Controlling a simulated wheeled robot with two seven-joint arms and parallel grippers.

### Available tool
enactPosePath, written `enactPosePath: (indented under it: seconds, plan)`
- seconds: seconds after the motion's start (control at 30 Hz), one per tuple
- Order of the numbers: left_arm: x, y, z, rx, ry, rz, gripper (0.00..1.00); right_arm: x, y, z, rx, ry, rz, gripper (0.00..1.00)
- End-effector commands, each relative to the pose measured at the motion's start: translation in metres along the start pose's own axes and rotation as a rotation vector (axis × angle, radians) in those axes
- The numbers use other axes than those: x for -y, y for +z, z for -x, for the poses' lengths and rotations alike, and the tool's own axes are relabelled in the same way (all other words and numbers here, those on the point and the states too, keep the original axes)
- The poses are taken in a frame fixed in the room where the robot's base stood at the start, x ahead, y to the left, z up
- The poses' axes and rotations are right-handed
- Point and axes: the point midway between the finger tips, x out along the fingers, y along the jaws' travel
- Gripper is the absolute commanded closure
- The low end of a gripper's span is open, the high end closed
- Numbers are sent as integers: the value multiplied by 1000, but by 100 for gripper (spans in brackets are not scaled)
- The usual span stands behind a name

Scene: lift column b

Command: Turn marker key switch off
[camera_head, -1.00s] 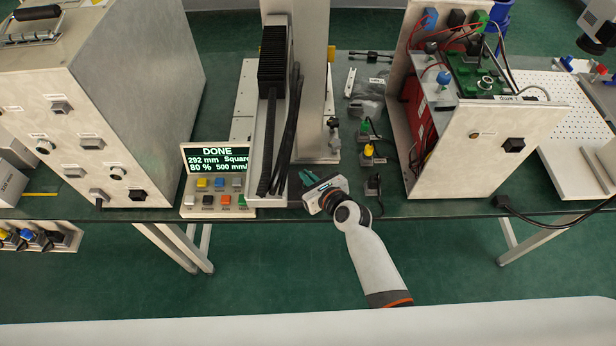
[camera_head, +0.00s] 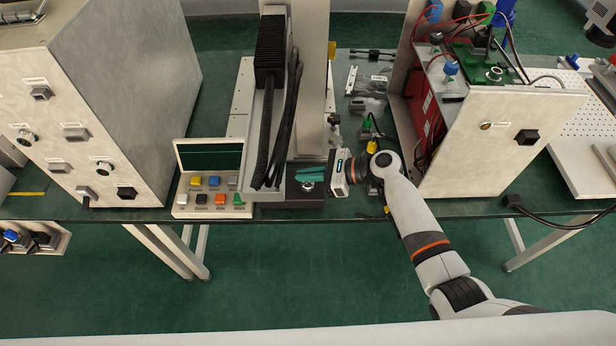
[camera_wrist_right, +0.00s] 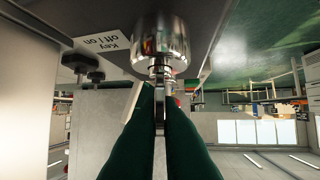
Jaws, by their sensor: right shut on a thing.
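The key switch is a round chrome lock (camera_wrist_right: 160,42) on a dark face, with a label (camera_wrist_right: 112,42) reading "Key" and "off | on" beside it. A thin metal key (camera_wrist_right: 160,95) comes out of the lock. In the right wrist view my right gripper (camera_wrist_right: 161,108) has its two green fingers closed on the key. In the head view my right gripper (camera_head: 308,174) reaches in from the right, just over the dark switch box (camera_head: 303,201) at the column's foot. The key's marking against off or on cannot be told. My left gripper is not in view.
The control panel (camera_head: 209,205) with coloured buttons and a dark screen stands left of the switch box. The lift column (camera_head: 312,90) rises behind. A large grey cabinet (camera_head: 130,90) is at left, an open electronics box (camera_head: 480,140) at right.

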Motion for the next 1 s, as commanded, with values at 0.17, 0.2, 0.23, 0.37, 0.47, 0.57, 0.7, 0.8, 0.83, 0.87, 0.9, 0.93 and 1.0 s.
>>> enactPosePath:
  seconds: [0.17,0.2,0.23,0.37,0.47,0.57,0.7,0.8,0.83,0.87,0.9,0.93,1.0]
  plan:
    - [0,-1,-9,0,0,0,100,-1,2,0,2,-101,43,100]
    - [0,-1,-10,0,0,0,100,-1,2,0,2,-118,49,100]
    - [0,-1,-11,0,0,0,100,-1,2,0,2,-130,54,100]
    - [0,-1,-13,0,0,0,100,-1,1,0,2,-170,70,100]
    - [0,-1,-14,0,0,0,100,0,1,0,2,-191,79,100]
    - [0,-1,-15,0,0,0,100,0,1,0,3,-201,83,100]
    - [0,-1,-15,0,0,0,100,0,1,0,3,-208,86,100]
    - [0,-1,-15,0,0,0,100,0,1,0,4,-208,86,100]
    - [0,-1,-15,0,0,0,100,0,1,0,4,-208,86,100]
    - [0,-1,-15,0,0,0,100,0,1,0,4,-208,86,100]
    - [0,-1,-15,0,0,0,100,0,1,0,4,-208,85,100]
    - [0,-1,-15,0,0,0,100,0,1,0,4,-207,85,100]
    - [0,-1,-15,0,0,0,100,0,1,0,4,-207,85,90]
